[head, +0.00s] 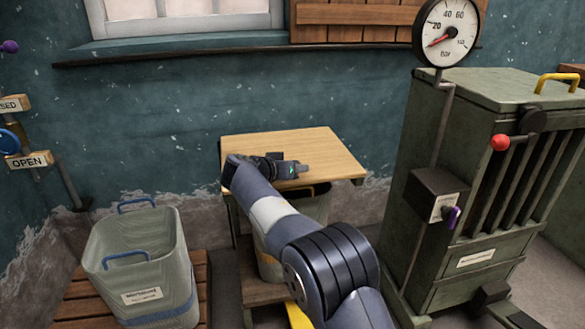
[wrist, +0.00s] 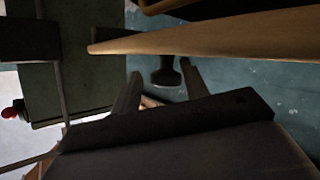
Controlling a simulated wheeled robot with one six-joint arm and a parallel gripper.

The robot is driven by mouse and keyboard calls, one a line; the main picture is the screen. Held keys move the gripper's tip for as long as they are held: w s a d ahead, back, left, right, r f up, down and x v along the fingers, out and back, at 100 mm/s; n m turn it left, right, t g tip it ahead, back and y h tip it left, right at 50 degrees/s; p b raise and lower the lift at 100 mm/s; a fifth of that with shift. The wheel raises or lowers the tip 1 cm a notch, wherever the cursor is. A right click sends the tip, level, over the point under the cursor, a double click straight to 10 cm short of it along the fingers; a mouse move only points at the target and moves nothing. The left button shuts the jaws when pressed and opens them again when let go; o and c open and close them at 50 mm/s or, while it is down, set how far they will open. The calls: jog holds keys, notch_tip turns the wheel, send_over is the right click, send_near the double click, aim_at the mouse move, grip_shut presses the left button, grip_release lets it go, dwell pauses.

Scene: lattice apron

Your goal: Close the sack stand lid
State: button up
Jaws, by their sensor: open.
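The sack stand lid (head: 318,150) is a pale wooden board in the middle of the head view, above a sack (head: 316,207) whose dark opening shows under the board's front edge. I cannot tell the lid's exact tilt. My gripper (head: 300,170) appears in front of or over the lid's middle; touching is unclear. In the wrist view the lid (wrist: 220,38) is nearly edge-on across the top, beside my open gripper (wrist: 162,88), with nothing seen between the fingers. A dark knob-shaped piece (wrist: 166,74) shows beyond the fingers. My arm hides part of the sack and stand.
A green-grey cabinet (head: 475,215) with a gauge (head: 447,32), red knob (head: 500,142) and purple-handled box (head: 437,195) stands close on the right. A grey bin (head: 135,262) with blue handles sits on wooden slats (head: 80,300) at left. The teal wall (head: 180,95) is behind.

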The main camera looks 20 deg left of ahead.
jog(key=shift+f, duration=0.5)
jog(key=p+v, duration=0.2)
jog(key=v, duration=0.9)
jog(key=shift+r, duration=0.45)
jog(key=shift+w+d, duration=0.1)
jog(key=x, duration=0.4)
jog(key=b+x, duration=0.1)
jog(key=x, duration=0.3)
jog(key=shift+w+f, duration=0.35)
jog(key=shift+w, duration=0.25)
jog(key=shift+b, duration=0.3)
